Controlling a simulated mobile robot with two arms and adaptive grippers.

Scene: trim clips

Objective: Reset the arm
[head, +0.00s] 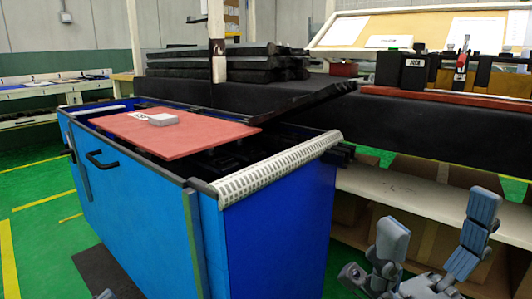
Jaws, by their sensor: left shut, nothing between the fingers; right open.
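My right gripper (438,222) is at the lower right, with its two grey-blue fingers spread wide and nothing between them. It is in front of the low shelf and to the right of the blue cart. Only a small grey tip of my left gripper (106,294) shows at the bottom edge, in front of the cart's left part. It is shut with nothing in it, and the rest of it is out of the frame.
A black-covered bench (400,125) stands behind, with a pale shelf (430,190) below.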

